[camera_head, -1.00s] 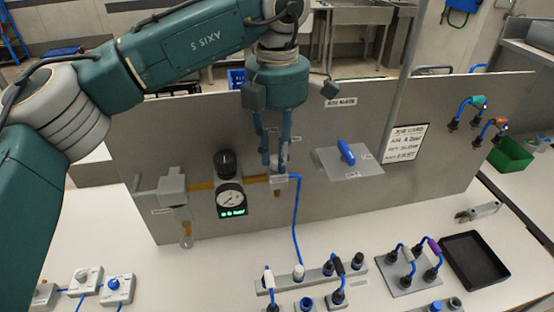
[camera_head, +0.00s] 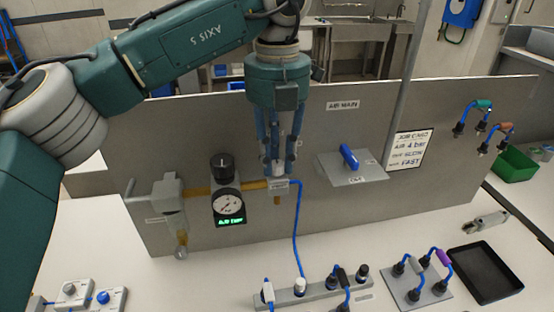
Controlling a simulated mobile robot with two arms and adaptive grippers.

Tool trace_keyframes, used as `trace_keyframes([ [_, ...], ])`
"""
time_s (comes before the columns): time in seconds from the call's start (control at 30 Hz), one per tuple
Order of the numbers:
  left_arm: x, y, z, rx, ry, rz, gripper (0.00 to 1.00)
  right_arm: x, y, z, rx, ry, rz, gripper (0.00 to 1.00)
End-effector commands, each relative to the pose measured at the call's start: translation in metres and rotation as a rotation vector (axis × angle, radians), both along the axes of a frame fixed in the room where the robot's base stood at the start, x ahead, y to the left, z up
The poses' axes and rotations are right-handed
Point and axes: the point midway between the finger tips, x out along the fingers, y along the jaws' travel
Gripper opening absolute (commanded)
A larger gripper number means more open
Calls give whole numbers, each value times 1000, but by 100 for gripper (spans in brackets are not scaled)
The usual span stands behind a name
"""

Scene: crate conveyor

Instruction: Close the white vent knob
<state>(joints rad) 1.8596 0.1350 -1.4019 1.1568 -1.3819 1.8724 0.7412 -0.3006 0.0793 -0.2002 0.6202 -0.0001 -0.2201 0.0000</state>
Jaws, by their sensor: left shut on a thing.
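My left gripper (camera_head: 278,168) points down in front of the grey upright panel (camera_head: 345,210). Its blue fingers are around the white vent knob (camera_head: 279,157), shut on it. The knob is mostly hidden by the fingers, so its turned position cannot be told. Below it is a small grey valve block (camera_head: 277,187) on the brass pipe, with a blue hose (camera_head: 296,235) running down from it. My right gripper is not in view.
Left of the valve are a round gauge with a green display (camera_head: 229,206) and a black knob (camera_head: 222,167). A blue lever (camera_head: 349,157) sits right. Below are a connector rail (camera_head: 318,290), a hose block (camera_head: 420,290) and a black tray (camera_head: 485,272). A grey tool (camera_head: 486,221) lies near the panel.

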Motion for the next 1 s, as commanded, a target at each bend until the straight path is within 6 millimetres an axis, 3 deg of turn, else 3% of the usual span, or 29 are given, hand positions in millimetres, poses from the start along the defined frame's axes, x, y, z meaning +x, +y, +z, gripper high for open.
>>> trace_keyframes([
  [0.7, 2, 0, 4, -6, -11, 78, 0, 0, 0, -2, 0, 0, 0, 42],
  [0.73, 3, 0, 4, -6, -11, 78, 27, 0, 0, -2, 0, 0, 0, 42],
  [0.8, 2, 0, 4, -5, -9, 78, 41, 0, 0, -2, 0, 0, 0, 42],
  [1.0, 1, 0, 2, -3, -5, 76, 42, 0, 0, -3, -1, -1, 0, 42],
])
